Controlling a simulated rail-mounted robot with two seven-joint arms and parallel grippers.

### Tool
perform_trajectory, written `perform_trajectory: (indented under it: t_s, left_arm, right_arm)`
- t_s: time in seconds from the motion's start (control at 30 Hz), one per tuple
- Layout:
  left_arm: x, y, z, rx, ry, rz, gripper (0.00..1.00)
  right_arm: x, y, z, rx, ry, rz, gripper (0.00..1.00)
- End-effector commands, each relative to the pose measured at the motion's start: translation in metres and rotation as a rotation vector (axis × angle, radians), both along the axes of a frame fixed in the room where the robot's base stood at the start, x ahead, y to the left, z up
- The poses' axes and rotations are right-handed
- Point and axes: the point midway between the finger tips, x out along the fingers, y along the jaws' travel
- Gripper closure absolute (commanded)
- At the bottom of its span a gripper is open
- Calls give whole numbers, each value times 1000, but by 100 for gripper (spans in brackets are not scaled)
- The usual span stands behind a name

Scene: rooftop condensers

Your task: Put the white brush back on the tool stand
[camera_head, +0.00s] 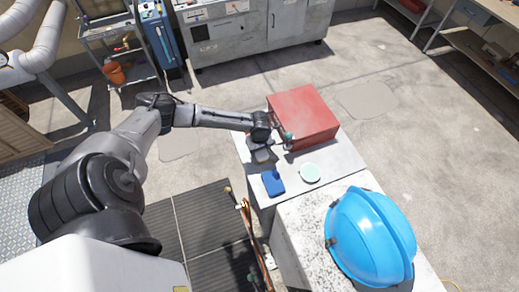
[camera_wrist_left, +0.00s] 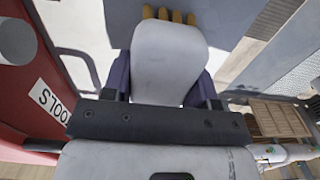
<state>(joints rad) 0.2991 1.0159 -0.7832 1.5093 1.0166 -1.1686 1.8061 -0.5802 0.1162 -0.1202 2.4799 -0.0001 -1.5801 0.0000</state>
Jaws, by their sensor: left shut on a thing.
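My left gripper (camera_head: 261,147) is low over the near left part of a pale grey-topped stand (camera_head: 340,158), beside a red toolbox. It is shut on the white brush (camera_wrist_left: 170,65), whose pale rounded body lies between the dark fingers in the left wrist view, with yellow-orange bristle tufts at its far end. In the head view, the brush shows only as a small pale shape (camera_head: 262,156) under the gripper. I cannot tell whether it touches the stand top. My right gripper is not in view.
The red toolbox (camera_head: 303,115) stands just behind and right of the gripper. A blue sponge (camera_head: 273,183) and a pale green disc (camera_head: 310,173) lie in front. A blue hard hat (camera_head: 370,237) sits on the nearer speckled block (camera_head: 300,225). The stand's right side is clear.

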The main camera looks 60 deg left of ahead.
Motion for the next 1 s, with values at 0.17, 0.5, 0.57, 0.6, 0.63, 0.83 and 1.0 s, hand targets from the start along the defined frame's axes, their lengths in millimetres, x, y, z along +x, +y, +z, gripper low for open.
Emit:
perform_trajectory:
  t_s: [0.17,0.5,0.57,0.6,0.63,0.83,1.0]
  left_arm:
    - [1,0,-1,1,-2,0,74]
    - [0,0,-2,1,-1,0,31]
    - [0,0,-2,1,-1,0,25]
    - [0,0,-2,1,-1,-1,22]
    - [0,0,-2,1,-1,0,22]
    - [0,0,-2,1,-1,-1,22]
    - [1,0,11,0,-3,-2,22]
  right_arm:
    - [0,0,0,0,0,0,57]
    - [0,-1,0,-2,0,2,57]
    - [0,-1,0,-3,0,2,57]
    - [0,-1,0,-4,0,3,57]
    - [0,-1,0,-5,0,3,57]
    - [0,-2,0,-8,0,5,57]
    - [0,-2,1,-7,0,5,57]
